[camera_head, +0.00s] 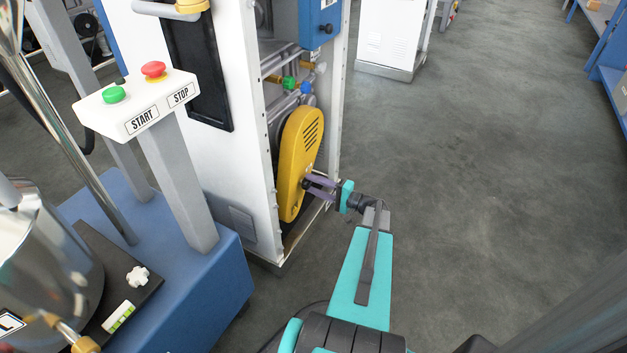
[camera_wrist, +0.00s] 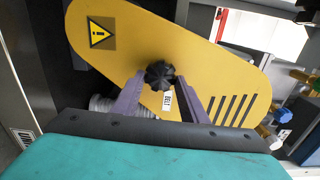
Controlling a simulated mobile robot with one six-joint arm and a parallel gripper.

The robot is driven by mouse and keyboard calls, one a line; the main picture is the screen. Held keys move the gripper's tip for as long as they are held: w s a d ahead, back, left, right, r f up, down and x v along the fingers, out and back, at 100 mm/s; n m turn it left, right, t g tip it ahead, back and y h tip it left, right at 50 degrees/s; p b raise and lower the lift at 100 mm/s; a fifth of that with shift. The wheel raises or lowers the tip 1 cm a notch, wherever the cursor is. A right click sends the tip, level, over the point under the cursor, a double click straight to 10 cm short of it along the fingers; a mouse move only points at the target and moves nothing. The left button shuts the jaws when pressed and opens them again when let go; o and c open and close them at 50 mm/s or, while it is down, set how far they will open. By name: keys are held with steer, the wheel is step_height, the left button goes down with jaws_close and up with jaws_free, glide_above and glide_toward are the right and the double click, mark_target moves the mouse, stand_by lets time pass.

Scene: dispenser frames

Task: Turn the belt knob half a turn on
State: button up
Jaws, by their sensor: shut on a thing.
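The belt knob is a black lobed knob (camera_wrist: 160,73) on the yellow belt guard (camera_wrist: 215,70), with a small white label just below it in the wrist view. In the head view the guard (camera_head: 301,150) stands upright in the open side of a white machine frame, and the knob (camera_head: 306,184) is small and dark near its lower end. My gripper (camera_head: 309,184) reaches the guard from the right. Its two purple fingers are shut on the knob, one on each side, as the wrist view (camera_wrist: 160,80) shows. The fingers partly cover the knob's sides.
A START/STOP panel (camera_head: 140,104) with a green and a red button stands on a post at left, above a blue base (camera_head: 215,275). Hoses and coloured fittings (camera_head: 290,82) sit above the guard. The grey floor (camera_head: 480,180) at right is clear.

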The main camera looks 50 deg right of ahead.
steer(key=m+p, duration=1.3)
steer(key=shift+s+a+f+m, duration=0.1)
steer(key=shift+a+m, duration=0.05)
steer(key=shift+m, duration=0.25)
steer(key=m+p, duration=0.5)
steer(key=shift+a, duration=0.15)
steer(key=shift+a+f+m+p, duration=0.1)
steer(key=shift+f+m+p, duration=0.1)
steer(key=shift+m+p, duration=1.2)
steer(key=o, duration=1)
steer(key=shift+o, duration=0.2)
